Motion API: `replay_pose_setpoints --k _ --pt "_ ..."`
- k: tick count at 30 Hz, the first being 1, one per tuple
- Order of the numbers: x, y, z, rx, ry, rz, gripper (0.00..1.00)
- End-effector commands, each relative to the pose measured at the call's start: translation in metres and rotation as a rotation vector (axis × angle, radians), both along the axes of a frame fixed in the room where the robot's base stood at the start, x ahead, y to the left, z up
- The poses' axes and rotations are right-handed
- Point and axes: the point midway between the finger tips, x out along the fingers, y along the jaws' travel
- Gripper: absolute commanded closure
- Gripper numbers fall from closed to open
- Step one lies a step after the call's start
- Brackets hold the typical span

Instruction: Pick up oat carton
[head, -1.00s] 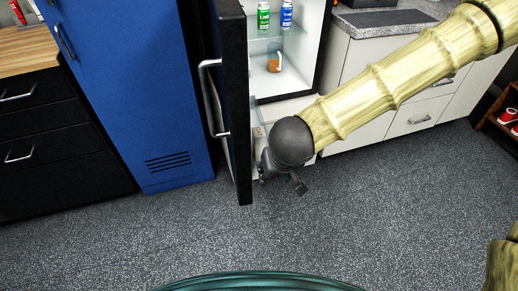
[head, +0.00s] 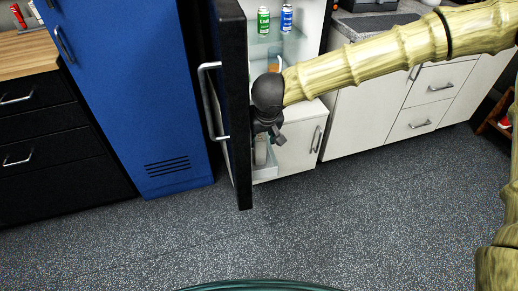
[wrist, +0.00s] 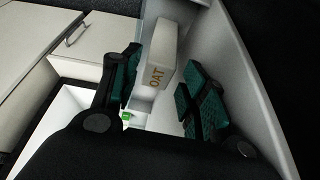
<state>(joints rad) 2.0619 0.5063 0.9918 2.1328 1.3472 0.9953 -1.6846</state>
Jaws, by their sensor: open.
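The oat carton (wrist: 166,50) is a pale box marked "OAT" in the wrist view, beside the white inner wall of the open fridge door. My gripper (wrist: 160,88) is open, one finger on each side of the carton's near end in the picture; I cannot tell whether they touch it. In the head view my gripper (head: 268,132) is low, just right of the door edge. A small pale shape (head: 260,152) below it seems to be the carton, mostly hidden.
The dark fridge door (head: 238,120) stands open close to my gripper's left. Inside the fridge are a green can (head: 263,20), a blue can (head: 286,18) and a partly hidden brown item (head: 274,68). White cabinets (head: 370,115) stand right. The floor in front is clear.

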Motion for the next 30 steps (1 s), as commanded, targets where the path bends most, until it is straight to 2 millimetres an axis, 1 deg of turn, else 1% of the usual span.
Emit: replay_pose_setpoints --k 5,8,15,19,22,28,30 --pt "0.005 0.001 0.000 0.000 0.000 0.000 0.55" --pt "0.012 0.003 0.000 0.000 0.000 -0.001 0.55" --pt "0.023 0.005 -0.031 0.000 0.003 -0.001 0.55" --pt "0.028 0.006 -0.043 -0.001 0.003 0.000 0.55" --pt "0.030 0.007 -0.046 0.000 0.001 0.000 0.55" --pt "0.030 0.007 -0.046 0.000 0.000 0.001 0.55" --pt "0.030 0.007 -0.046 0.000 0.000 0.001 0.68"
